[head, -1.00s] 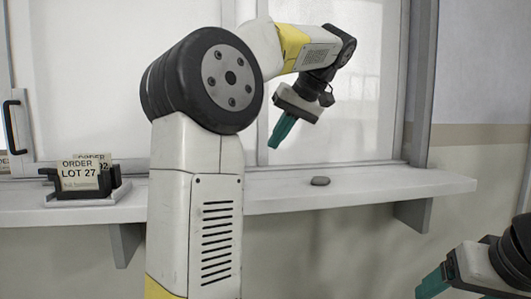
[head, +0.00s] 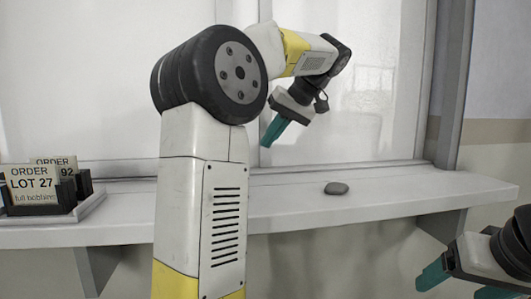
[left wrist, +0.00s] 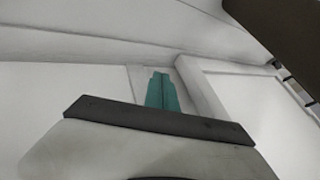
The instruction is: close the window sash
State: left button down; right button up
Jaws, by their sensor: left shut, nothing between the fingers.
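The window sash (head: 90,80) is a pale frosted pane in a white frame, behind my left arm. Its handle is outside the head view. A second frosted pane (head: 375,115) lies to the right. My left gripper (head: 272,132) is shut and empty, its teal fingers pointing down-left in front of the upright strip between the panes. The fingers also show together in the left wrist view (left wrist: 161,92), near a pale frame edge; I cannot tell whether they touch it. My right gripper (head: 462,281) is open and empty at the lower right, below the sill.
A white sill (head: 390,195) on brackets runs below the window. A dark card holder (head: 40,208) with order cards stands on its left part. A grey stone-like lump (head: 336,188) lies on it right of my left arm. The sill around the lump is clear.

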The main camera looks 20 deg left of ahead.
pick_arm(q)
jog(key=x, duration=0.5)
jog(key=shift+s+a+f, duration=0.1)
jog(key=shift+a+f, duration=0.05)
jog(key=shift+a, duration=0.1)
jog(key=shift+s+a, duration=0.7)
jog(key=shift+a, duration=0.3)
jog(key=shift+s+a, duration=0.25)
jog(key=shift+a, duration=0.2)
